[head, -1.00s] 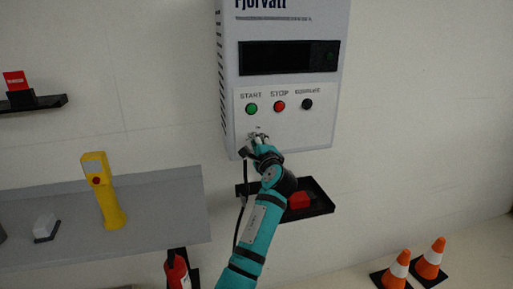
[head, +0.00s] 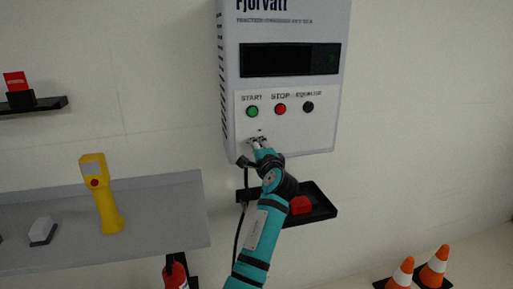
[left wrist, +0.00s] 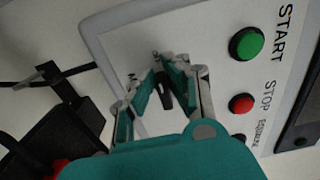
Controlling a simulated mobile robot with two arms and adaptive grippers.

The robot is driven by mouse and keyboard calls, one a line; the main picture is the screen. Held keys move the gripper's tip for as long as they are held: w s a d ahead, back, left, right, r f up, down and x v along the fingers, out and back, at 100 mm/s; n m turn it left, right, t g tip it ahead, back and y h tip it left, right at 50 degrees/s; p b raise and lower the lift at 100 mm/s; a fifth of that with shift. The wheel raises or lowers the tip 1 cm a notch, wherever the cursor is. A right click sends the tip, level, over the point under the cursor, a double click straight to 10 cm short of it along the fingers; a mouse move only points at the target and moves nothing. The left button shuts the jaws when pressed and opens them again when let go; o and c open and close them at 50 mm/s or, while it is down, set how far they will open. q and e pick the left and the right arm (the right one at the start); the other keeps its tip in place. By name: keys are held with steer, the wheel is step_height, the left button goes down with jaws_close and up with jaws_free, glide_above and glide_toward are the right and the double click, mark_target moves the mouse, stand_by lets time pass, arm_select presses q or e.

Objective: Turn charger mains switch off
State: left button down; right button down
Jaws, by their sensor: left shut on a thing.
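The white charger (head: 230,60) hangs on the wall, with a dark display and green START (head: 252,111), red STOP (head: 281,109) and black EQUALIZE (head: 308,107) buttons. My left gripper (head: 257,140) is at the lower left of its front panel, below START. In the left wrist view, my left gripper (left wrist: 168,60) has its fingers closed around a small dark lever, the mains switch (left wrist: 165,92). The fingers hide part of the switch, and its position cannot be read. My right gripper is not in view.
A black wall tray (head: 322,205) with a red item (head: 301,204) sits just below the charger. A grey shelf (head: 150,215) at left carries a yellow handheld device (head: 101,195). A black cable hangs beside my arm. Traffic cones (head: 434,265) stand at lower right.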

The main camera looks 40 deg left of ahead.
arm_select(q)
steer(key=c, duration=1.4)
jaws_free()
steer(key=shift+o, duration=0.2)
steer(key=v, duration=1.2)
steer(key=shift+f, duration=0.1)
